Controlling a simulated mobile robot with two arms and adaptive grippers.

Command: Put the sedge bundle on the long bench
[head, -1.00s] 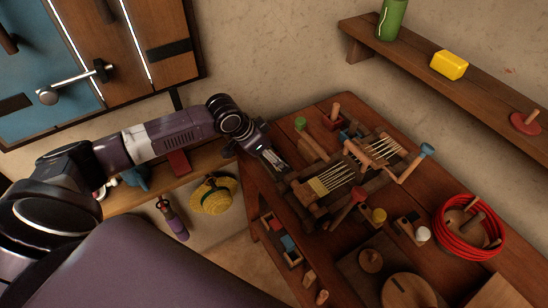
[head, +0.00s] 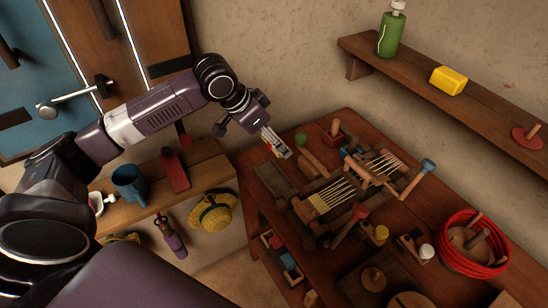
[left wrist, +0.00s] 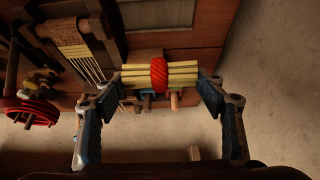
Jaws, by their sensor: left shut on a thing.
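The sedge bundle (left wrist: 159,76), pale yellow-green stalks with a red band round the middle, lies crosswise between the fingers of my left gripper (left wrist: 160,88) in the left wrist view. The gripper is shut on it. In the head view my left gripper (head: 277,146) hangs over the back left corner of the work table, and only a small red and yellow bit of the bundle shows beside the fingers. A long wooden bench (head: 205,156) runs along the wall at left, below and left of the gripper, partly hidden by my arm. My right gripper is not in view.
On the bench stand a blue mug (head: 130,185) and a red box (head: 174,170). The work table (head: 262,222) carries a small loom (head: 335,196) and a red coil (head: 474,243). A wall shelf (head: 492,98) is at upper right.

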